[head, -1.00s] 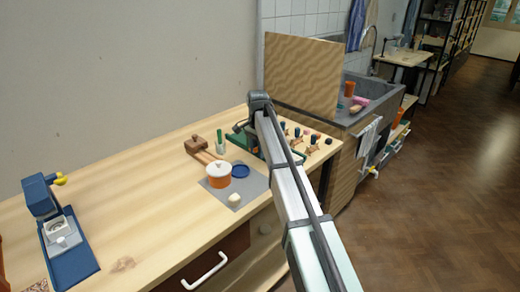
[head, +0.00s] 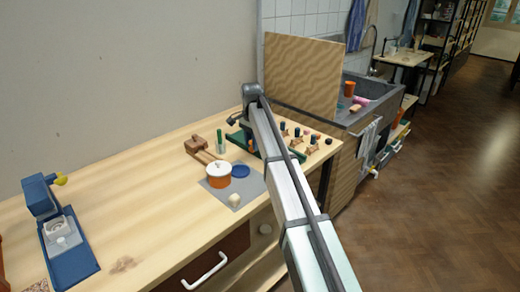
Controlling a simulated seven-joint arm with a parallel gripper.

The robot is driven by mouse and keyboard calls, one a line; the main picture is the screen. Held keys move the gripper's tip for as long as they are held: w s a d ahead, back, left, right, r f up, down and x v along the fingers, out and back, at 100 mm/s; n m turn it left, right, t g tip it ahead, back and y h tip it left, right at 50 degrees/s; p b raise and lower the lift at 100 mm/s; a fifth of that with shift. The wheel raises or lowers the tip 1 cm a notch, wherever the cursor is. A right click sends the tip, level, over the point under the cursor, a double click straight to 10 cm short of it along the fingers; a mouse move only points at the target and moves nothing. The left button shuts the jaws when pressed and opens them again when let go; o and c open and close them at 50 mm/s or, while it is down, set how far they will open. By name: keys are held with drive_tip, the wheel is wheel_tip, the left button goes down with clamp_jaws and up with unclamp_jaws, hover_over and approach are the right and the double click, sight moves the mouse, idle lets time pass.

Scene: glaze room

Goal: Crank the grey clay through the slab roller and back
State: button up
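A dark green device (head: 238,138), perhaps the slab roller, stands toward the far right end of the wooden bench, mostly hidden behind my arm. A small dark part shows just left of my arm above it; I cannot tell whether it is a crank handle or part of my gripper. My arm reaches up from the bottom right and bends down at its far joint there. The fingers of my gripper cannot be made out. I cannot make out any grey clay.
A blue device with a yellow knob (head: 61,179) stands at the bench's left. An orange pot (head: 219,180), blue disc (head: 240,171) and pale lump (head: 234,200) sit on a grey mat (head: 217,195). A wooden mallet (head: 198,146) and several small tools lie nearby. A tall board (head: 302,72) stands behind.

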drive_tip(key=shift+w+a+r, duration=0.55)
drive_tip(key=shift+w+a, duration=0.25)
drive_tip(key=shift+w, duration=0.05)
drive_tip(key=shift+w+a, duration=0.15)
drive_tip(key=shift+w+a, duration=0.9)
drive_tip(key=shift+a, duration=0.1)
drive_tip(key=shift+w+a, duration=0.1)
